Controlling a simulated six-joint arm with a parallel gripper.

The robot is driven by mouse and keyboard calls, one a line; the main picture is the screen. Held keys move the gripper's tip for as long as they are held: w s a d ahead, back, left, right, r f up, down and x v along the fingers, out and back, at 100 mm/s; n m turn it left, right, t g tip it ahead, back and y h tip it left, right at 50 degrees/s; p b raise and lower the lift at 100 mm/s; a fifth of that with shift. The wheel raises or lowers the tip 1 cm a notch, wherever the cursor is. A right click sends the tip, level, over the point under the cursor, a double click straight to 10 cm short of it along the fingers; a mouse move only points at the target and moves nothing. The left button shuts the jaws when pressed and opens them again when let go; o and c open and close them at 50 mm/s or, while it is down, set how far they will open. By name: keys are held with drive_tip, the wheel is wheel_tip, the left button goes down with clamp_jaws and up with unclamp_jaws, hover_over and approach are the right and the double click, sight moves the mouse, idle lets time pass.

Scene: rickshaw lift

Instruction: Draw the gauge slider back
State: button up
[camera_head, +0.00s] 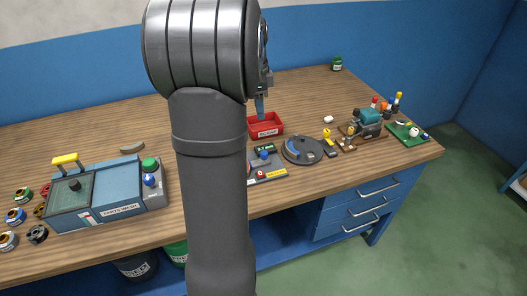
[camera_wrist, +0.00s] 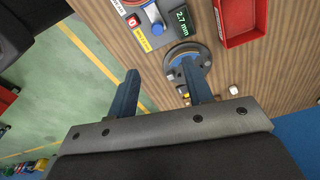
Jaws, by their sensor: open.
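The gauge (camera_head: 270,171) is a grey block on the bench, partly hidden behind my arm in the head view. It has a dark display, a blue knob (camera_head: 264,154) that looks like its slider, and a red button. In the wrist view the gauge (camera_wrist: 139,38) is at the top, its display reading 2.7 mm, with the blue knob (camera_wrist: 157,28) on a grey piece. My gripper (camera_wrist: 160,74) is open and empty, its two fingers apart from the gauge. In the head view my gripper (camera_head: 260,106) hangs above the bench near the red tray.
A red tray (camera_head: 267,133) lies behind the gauge and a round dial device (camera_head: 303,150) to its right. A teal machine (camera_head: 367,121) and small items stand further right. A parts washer (camera_head: 95,195) is at the left. The back of the bench is mostly bare.

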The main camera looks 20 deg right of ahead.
sight(264, 153)
drive_tip(key=shift+m+y, duration=0.3)
drive_tip(key=shift+y, duration=0.1)
drive_tip(key=f, duration=1.1)
drive_tip(key=s+d+f, duration=0.1)
drive_tip(key=f, duration=0.5)
drive_tip(key=shift+d+f, duration=0.1)
drive_tip(key=shift+f, duration=0.2)
clamp_jaws()
